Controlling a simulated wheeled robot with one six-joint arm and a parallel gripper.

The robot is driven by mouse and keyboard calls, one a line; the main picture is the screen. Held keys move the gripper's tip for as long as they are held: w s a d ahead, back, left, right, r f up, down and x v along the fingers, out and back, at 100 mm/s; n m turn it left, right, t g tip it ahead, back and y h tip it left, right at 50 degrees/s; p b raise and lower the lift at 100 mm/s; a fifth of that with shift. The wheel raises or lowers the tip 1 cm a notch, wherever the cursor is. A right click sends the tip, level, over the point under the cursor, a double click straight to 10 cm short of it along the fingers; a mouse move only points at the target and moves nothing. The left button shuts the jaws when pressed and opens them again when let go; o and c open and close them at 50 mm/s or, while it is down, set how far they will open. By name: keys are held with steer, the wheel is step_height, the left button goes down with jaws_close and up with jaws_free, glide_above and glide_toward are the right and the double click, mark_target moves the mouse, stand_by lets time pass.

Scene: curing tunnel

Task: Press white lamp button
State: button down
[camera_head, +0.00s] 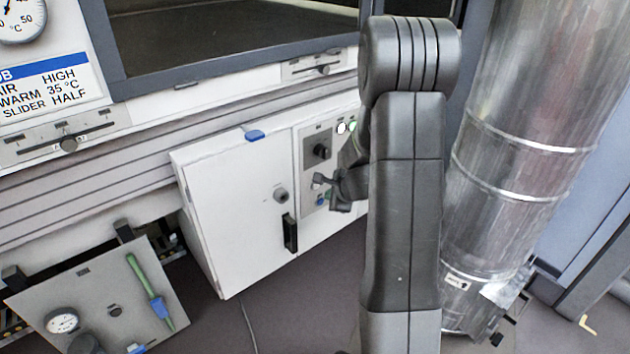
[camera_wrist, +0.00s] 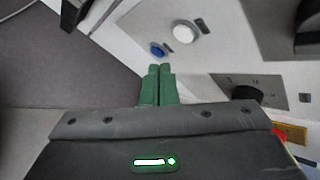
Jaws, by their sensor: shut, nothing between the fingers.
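A round white button (camera_wrist: 180,32) sits on the pale panel at the top of the wrist view, with a smaller blue button (camera_wrist: 157,49) beside it. My gripper (camera_wrist: 159,68) has its two green fingers pressed together and empty. The fingertips appear below the white button in the picture; I cannot tell how far off the panel they are. In the head view, the grey control panel (camera_head: 311,138) is on the front of a white cabinet, partly hidden by my arm. A small white lamp (camera_head: 341,128) shows near its top.
A black knob (camera_head: 320,152) is on the panel; a dark knob also shows in the wrist view (camera_wrist: 246,92). The cabinet door (camera_head: 235,200) has a black handle (camera_head: 290,233). A gauge board (camera_head: 95,300) stands at lower left. A large metal duct (camera_head: 515,150) rises at right.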

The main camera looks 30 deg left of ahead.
mark_target(316, 186)
steer(key=shift+w+a+p, duration=0.2)
steer(key=shift+w+a, duration=0.05)
steer(key=shift+a, duration=0.35)
steer(key=shift+w+a+p, duration=0.15)
steer(key=shift+w+a, duration=0.1)
steer(key=shift+a, duration=0.3)
steer(key=shift+a, duration=0.1)
stand_by(1.2)
steer(key=shift+w+a+f, duration=0.1)
steer(key=shift+w+a, duration=0.1)
steer(key=shift+a, duration=0.1)
steer(key=shift+w+a+p, duration=0.15)
steer(key=shift+a+p, duration=0.15)
steer(key=shift+a, duration=0.05)
stand_by(0.6)
steer(key=shift+d, duration=0.1)
steer(key=shift+s+d+b, duration=0.3)
steer(key=shift+d+b, duration=0.2)
steer(key=shift+d, duration=0.15)
steer(key=shift+d, duration=0.1)
